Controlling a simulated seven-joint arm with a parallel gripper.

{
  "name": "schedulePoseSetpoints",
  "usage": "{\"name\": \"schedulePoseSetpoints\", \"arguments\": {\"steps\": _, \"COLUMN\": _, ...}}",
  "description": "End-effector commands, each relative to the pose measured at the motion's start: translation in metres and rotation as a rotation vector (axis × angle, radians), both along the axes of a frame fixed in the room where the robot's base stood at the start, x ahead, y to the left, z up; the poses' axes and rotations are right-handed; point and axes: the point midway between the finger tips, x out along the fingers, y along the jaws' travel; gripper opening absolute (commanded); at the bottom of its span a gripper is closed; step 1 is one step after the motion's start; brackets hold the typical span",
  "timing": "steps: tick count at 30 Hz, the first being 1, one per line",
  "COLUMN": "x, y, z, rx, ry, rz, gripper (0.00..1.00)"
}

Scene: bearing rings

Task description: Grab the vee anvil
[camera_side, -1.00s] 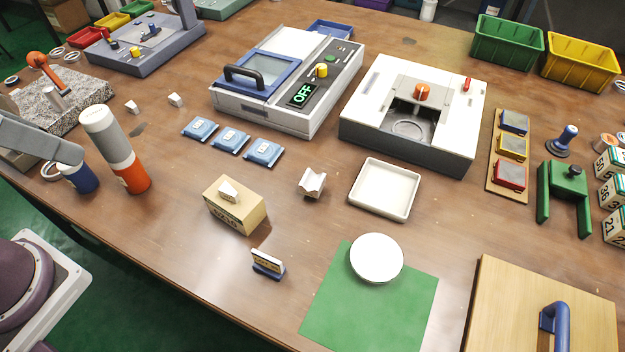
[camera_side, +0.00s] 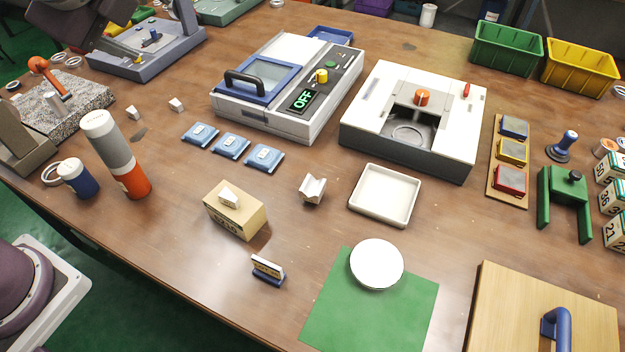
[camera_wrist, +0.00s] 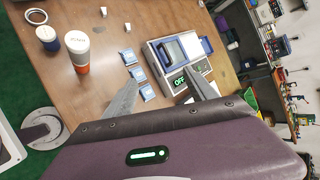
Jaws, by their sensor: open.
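The vee anvil (camera_side: 312,189) is a small off-white block with a V groove in its top. It stands on the brown table in the middle of the side view, left of the white tray (camera_side: 410,198) and right of the tan box (camera_side: 235,210). I cannot make it out in the wrist view. My gripper (camera_wrist: 162,80) is open and empty, its two grey fingers spread apart in the wrist view. It is well away from the anvil, with part of my arm at the top left of the side view.
The machine with the OFF display (camera_side: 290,85) and a white machine (camera_side: 415,115) stand behind the anvil. Several blue packets (camera_side: 231,144) lie to its left. A tall orange-grey bottle (camera_side: 115,150) stands farther left. Table around the anvil is clear.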

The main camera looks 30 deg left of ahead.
Motion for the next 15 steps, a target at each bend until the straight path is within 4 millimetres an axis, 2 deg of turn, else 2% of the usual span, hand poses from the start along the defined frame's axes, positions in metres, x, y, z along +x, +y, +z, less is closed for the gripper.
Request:
{"name": "schedulePoseSetpoints", "arguments": {"steps": 1, "x": 0.020, "y": -0.024, "z": -0.002, "rx": 0.131, "ry": 0.006, "rz": -0.147, "gripper": 0.65}}
{"name": "schedulePoseSetpoints", "arguments": {"steps": 3, "x": 0.046, "y": -0.059, "z": -0.002, "rx": 0.326, "ry": 0.001, "rz": -0.352, "gripper": 0.65}}
{"name": "schedulePoseSetpoints", "arguments": {"steps": 5, "x": 0.063, "y": -0.094, "z": -0.004, "rx": 0.492, "ry": -0.013, "rz": -0.522, "gripper": 0.65}}
{"name": "schedulePoseSetpoints", "arguments": {"steps": 6, "x": 0.073, "y": -0.121, "z": -0.007, "rx": 0.603, "ry": -0.025, "rz": -0.634, "gripper": 0.65}}
{"name": "schedulePoseSetpoints", "arguments": {"steps": 8, "x": 0.082, "y": -0.160, "z": -0.011, "rx": 0.763, "ry": -0.050, "rz": -0.786, "gripper": 0.65}}
{"name": "schedulePoseSetpoints", "arguments": {"steps": 9, "x": 0.086, "y": -0.187, "z": -0.014, "rx": 0.864, "ry": -0.070, "rz": -0.880, "gripper": 0.65}}
{"name": "schedulePoseSetpoints", "arguments": {"steps": 10, "x": 0.087, "y": -0.202, "z": -0.020, "rx": 0.927, "ry": -0.083, "rz": -0.934, "gripper": 0.65}}
{"name": "schedulePoseSetpoints", "arguments": {"steps": 11, "x": 0.087, "y": -0.195, "z": -0.037, "rx": 0.918, "ry": -0.071, "rz": -0.918, "gripper": 0.65}}
{"name": "schedulePoseSetpoints", "arguments": {"steps": 15, "x": 0.086, "y": -0.191, "z": -0.108, "rx": 0.913, "ry": -0.066, "rz": -0.914, "gripper": 0.65}}
